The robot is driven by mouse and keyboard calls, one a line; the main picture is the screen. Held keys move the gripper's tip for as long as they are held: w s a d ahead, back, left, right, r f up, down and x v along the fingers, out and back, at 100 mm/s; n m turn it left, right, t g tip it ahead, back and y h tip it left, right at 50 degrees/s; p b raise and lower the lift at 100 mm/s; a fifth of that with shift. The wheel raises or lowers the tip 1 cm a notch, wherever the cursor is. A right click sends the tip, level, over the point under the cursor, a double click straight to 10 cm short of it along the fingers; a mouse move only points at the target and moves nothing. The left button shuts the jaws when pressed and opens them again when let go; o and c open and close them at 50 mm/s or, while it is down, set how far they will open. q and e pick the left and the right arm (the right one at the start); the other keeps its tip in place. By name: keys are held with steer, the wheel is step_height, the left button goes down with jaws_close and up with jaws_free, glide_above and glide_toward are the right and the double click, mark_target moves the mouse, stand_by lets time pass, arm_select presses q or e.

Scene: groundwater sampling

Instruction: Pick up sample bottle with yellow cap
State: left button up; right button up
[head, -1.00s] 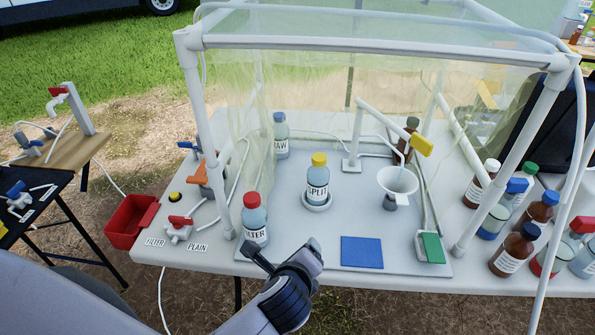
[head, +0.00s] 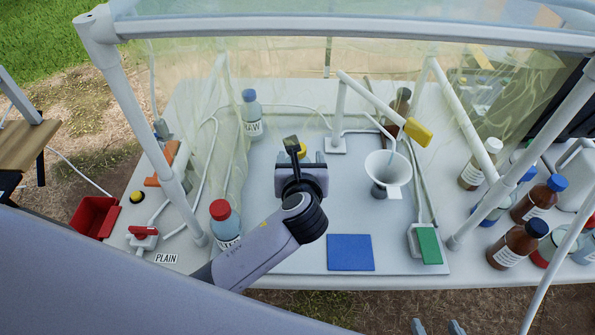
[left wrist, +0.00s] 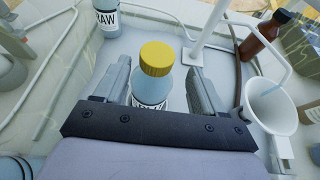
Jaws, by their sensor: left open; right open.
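The sample bottle with the yellow cap (left wrist: 155,60) stands upright in the left wrist view, between the two fingers of my left gripper (left wrist: 158,80). The fingers are open, with visible gaps on both sides of the bottle. In the head view my left gripper (head: 301,160) covers most of this bottle; only a bit of its yellow cap (head: 302,149) shows. My right gripper (head: 439,327) shows only its tips at the bottom edge of the head view, open and away from the bottles.
A red-capped bottle (head: 224,222) stands beside my left arm. A blue-capped RAW bottle (head: 251,115) stands behind. A white funnel (head: 388,172) and blue pad (head: 350,252) are to the right. Frame poles (head: 150,120) and clear sheeting surround the work area.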

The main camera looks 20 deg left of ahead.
arm_select(q)
steer(key=x, duration=0.3)
steer(key=shift+w+a+r, duration=0.15)
steer(key=shift+w+a, duration=0.15)
steer(key=shift+a, duration=0.05)
steer(key=shift+w+a+f, duration=0.2)
steer(key=shift+w+f, duration=0.1)
steer(key=shift+w, duration=0.2)
jaws_close()
steer(key=shift+r, duration=0.1)
